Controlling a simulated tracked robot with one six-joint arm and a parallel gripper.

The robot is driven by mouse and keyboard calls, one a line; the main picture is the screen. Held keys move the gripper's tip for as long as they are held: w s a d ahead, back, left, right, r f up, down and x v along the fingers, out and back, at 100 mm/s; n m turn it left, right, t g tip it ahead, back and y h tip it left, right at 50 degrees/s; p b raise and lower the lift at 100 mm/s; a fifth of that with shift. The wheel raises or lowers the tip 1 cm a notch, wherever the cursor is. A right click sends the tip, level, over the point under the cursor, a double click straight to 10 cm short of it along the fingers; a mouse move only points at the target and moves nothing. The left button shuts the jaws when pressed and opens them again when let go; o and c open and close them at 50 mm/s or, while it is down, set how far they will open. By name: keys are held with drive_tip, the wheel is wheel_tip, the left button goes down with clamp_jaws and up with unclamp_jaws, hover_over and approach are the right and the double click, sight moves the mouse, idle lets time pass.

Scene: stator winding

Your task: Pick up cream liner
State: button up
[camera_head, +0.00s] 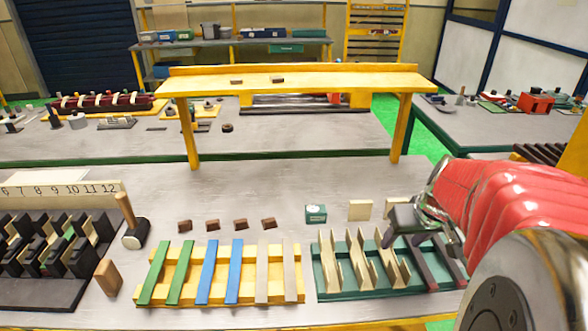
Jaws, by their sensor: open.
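Several cream liners stand upright in the green tray (330,293) at the front right, including a left one (331,263), a middle one (361,260) and a right one (396,268). My gripper (406,230) is open above the tray's back right part, close to the right liner's upper end. The gripper partly covers that area, and I cannot tell whether it touches the liner. Nothing is visibly held. Two dark maroon strips lie at the tray's right end, just below the gripper.
Left of the tray, a yellow rack (272,290) holds green, blue and beige strips. A small teal box (316,214) and a cream block (360,210) stand behind the tray. A mallet (131,222) and black slotted stator are further left. A yellow shelf (300,82) spans the back.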

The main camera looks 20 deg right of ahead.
approach(388, 256)
drive_tip(key=shift+w+a+f, duration=0.15)
drive_tip(key=shift+a+f, duration=0.15)
drive_tip(key=shift+f, duration=0.35)
drive_tip(key=shift+f, duration=0.1)
drive_tip(key=shift+d+x, duration=0.2)
drive_tip(key=shift+x, duration=2.3)
drive_tip(key=shift+c, duration=0.4)
drive_tip(key=c, duration=0.8)
wheel_tip(388, 256, up, 10)
drive_tip(key=shift+r, duration=0.1)
drive_tip(key=shift+d, duration=0.1)
